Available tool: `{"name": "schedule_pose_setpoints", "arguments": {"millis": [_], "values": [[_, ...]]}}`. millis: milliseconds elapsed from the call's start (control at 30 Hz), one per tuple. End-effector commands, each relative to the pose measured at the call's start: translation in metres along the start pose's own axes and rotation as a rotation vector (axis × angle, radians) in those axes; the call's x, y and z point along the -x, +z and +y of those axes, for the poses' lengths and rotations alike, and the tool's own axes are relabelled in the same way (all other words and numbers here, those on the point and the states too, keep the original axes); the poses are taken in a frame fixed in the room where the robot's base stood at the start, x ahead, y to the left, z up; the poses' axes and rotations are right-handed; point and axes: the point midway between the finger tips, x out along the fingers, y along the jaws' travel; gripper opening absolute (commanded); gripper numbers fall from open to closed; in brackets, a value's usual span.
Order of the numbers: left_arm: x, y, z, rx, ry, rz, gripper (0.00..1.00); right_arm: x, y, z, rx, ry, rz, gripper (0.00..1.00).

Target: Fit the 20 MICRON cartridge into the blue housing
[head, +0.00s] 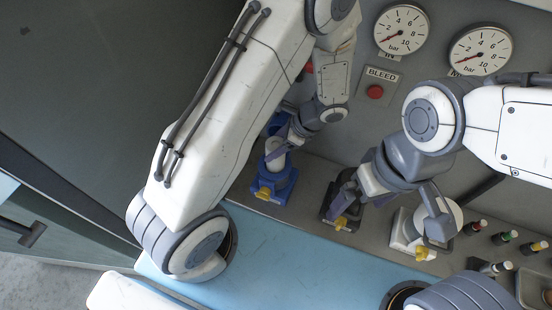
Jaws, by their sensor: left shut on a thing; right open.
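The blue housing (273,187), with a yellow tap low on its front, stands on the grey ledge left of centre. My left gripper (276,155) is at its top, shut on a white cylindrical cartridge (276,147). The cartridge's lower end is at the housing's mouth; I cannot tell how deep it sits. No label on it is readable. My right gripper (390,211) is open, its fingers spread in front of a dark housing (338,216) and a white housing (402,236). It partly hides both.
Two gauges (401,29) and a red BLEED button (375,92) are on the grey back panel. Several small bottles (504,237) and a tray (533,287) are at the right.

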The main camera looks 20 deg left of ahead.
Motion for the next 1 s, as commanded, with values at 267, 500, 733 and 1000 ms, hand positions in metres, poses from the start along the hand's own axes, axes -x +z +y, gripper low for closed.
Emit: {"name": "schedule_pose_setpoints", "arguments": {"millis": [267,500,733,1000], "values": [[-0.026,-0.016,0.001,-0.002,0.002,-0.001,0.06,0.006,0.000,0.000,0.000,0.000,0.000,1.00],[-0.050,-0.031,0.000,0.002,0.001,0.002,0.06,0.010,-0.001,-0.001,0.000,0.000,0.000,1.00],[-0.051,-0.032,0.000,0.002,0.000,0.002,0.06,0.010,-0.001,-0.001,0.000,0.000,0.000,1.00],[-0.052,-0.032,0.000,0.002,0.000,0.002,0.83,0.009,-0.001,-0.001,0.000,0.000,0.000,1.00]]}}
